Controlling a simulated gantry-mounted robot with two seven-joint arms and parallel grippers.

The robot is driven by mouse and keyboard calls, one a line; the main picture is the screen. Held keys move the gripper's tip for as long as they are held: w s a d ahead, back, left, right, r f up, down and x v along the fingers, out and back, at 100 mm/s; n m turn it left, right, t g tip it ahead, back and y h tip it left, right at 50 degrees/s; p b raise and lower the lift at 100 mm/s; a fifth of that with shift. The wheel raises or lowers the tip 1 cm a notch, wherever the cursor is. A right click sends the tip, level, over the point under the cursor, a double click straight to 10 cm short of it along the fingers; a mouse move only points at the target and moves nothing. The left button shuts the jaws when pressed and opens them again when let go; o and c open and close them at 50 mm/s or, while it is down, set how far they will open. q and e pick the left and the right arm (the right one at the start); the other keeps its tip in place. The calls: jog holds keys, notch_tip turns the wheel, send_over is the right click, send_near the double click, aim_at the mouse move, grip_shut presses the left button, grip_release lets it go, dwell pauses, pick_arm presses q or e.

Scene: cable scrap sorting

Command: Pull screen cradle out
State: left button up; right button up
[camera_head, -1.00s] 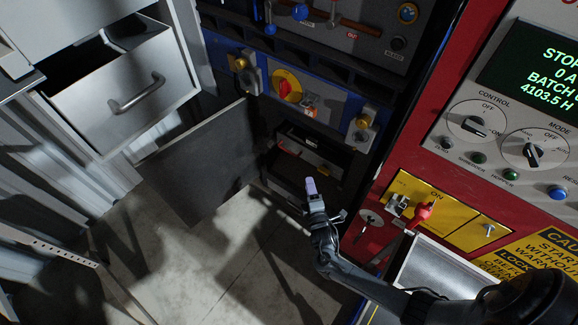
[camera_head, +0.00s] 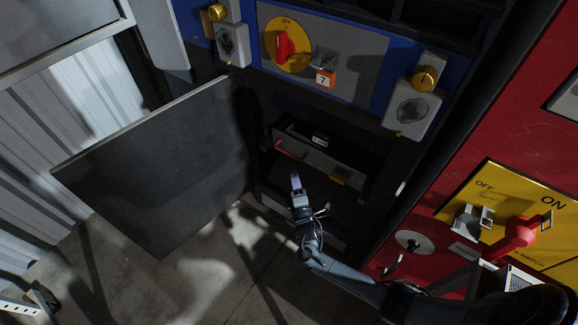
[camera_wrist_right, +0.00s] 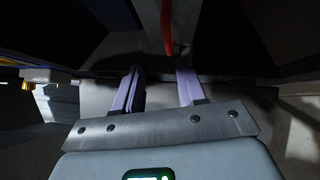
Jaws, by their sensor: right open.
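The screen cradle (camera_head: 330,163) appears to be the dark, shallow tray inside the open lower bay of the cabinet, with a red handle (camera_head: 290,151) at its left front. My right gripper (camera_head: 296,182) is in front of the bay, just below the red handle in the head view. In the right wrist view its two lilac fingers (camera_wrist_right: 160,74) stand apart with nothing between them. The red handle (camera_wrist_right: 167,28) hangs beyond the fingertips there, between their lines; a gap seems to remain. The cradle's inner part is in deep shadow. My left gripper is not in view.
A dark door panel (camera_head: 160,165) stands open left of the bay. Above are a yellow-and-red rotary switch (camera_head: 285,45) and an orange tag (camera_head: 325,78). A red panel with a red lever (camera_head: 520,235) stands at the right. The concrete floor (camera_head: 215,275) below is clear.

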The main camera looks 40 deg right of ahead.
pick_arm(q)
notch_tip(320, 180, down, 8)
jog(key=b, duration=0.7)
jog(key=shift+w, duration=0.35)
pick_arm(e)
jog(key=f+x, duration=0.1)
jog(key=x, duration=0.9)
jog(key=shift+w+d, duration=0.25)
jog(key=shift+w, duration=0.2)
jog(key=shift+f, duration=0.15)
jog(key=shift+c, duration=0.4)
grip_shut()
